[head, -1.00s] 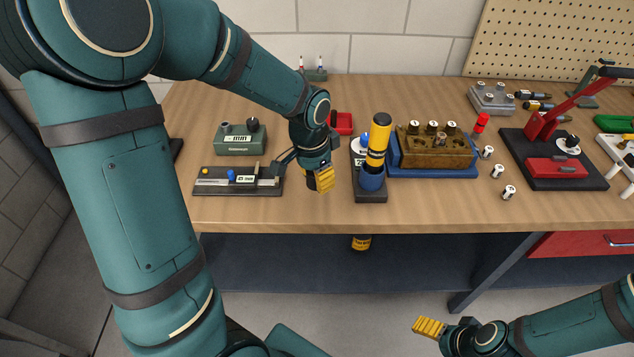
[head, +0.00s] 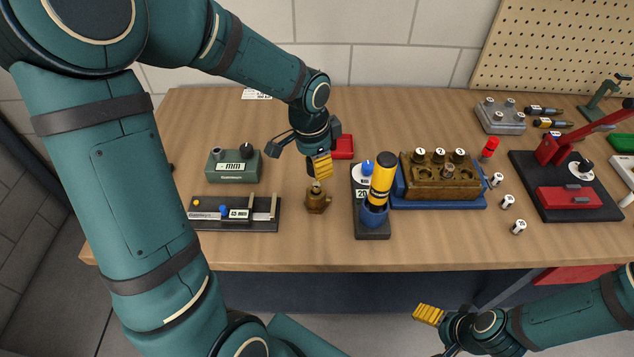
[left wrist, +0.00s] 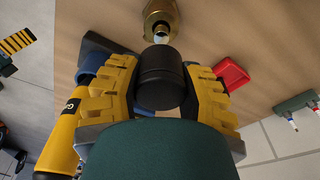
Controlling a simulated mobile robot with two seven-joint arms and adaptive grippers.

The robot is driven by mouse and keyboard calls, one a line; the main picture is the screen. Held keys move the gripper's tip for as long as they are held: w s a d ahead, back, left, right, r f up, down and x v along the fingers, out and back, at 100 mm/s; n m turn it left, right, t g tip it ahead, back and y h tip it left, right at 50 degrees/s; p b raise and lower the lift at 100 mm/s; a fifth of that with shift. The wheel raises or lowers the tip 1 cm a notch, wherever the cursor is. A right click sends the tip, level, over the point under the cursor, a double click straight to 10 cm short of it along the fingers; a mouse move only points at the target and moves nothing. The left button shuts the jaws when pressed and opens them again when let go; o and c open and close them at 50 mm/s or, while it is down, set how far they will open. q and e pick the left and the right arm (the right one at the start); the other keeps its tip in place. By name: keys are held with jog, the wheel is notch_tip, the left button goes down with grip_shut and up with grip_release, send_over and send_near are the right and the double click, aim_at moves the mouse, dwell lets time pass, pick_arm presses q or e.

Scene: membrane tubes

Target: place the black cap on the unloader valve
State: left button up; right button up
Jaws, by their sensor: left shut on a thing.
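The black cap (left wrist: 160,78) is between the yellow fingers of my left gripper (left wrist: 158,92) in the left wrist view. The gripper is shut on it. In the head view my left gripper (head: 320,164) is over the table, and the cap shows as a dark piece (head: 311,169) beside the fingers. The brass unloader valve (head: 317,202) stands upright just below the gripper in the picture. Its bare stem top also shows beyond the cap in the left wrist view (left wrist: 160,20); cap and valve look apart. My right gripper (head: 429,314) is in front of the table, its finger gap unclear.
A fixture (head: 236,213) and green block (head: 233,166) stand left of the valve. A black-yellow tool in a blue cup (head: 374,214) stands close on its right. Beyond are a brown block in a blue tray (head: 398,203) and a red tray (head: 343,147) behind.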

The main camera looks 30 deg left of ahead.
aim_at(317, 184)
pick_arm(q)
jog(key=shift+f+b, duration=0.7)
jog(key=shift+f, duration=2.8)
jog(key=shift+f, duration=0.1)
jog(key=o, duration=0.9)
jog(key=shift+f, duration=0.1)
jog(key=shift+r, duration=0.4)
jog(key=r+p, duration=0.1)
jog(key=r, duration=0.2)
jog(key=s+r+p, duration=0.1)
jog(key=r, duration=0.7)
jog(key=shift+s+a+r+p, duration=0.15)
jog(key=shift+a+r+p, duration=0.1)
jog(key=shift+a+p, duration=0.15)
